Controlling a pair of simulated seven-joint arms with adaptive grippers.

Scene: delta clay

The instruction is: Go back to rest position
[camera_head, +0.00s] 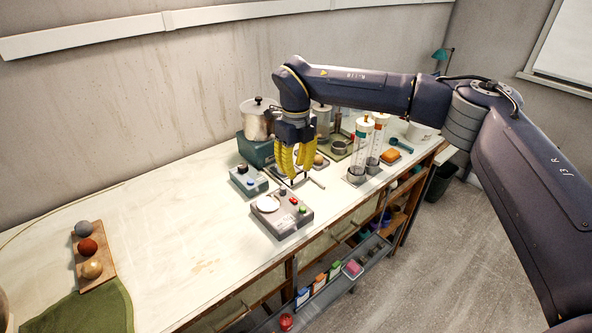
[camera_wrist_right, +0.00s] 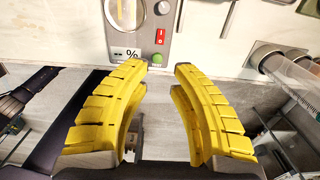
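My right gripper (camera_head: 292,178) hangs fingers down above the bench, close behind a grey control box (camera_head: 283,211). Its yellow fingers, also seen in the right wrist view (camera_wrist_right: 162,66), stand apart with nothing between them, so it is open and empty. In the right wrist view the control box (camera_wrist_right: 138,40) shows beyond the fingertips, with a red switch, a green button and a "%" label. My right arm reaches in from the right over the bench. My left gripper is not in view.
A board with several balls (camera_head: 93,255) and a green cloth (camera_head: 90,312) lie at the left. The left-middle bench is clear.

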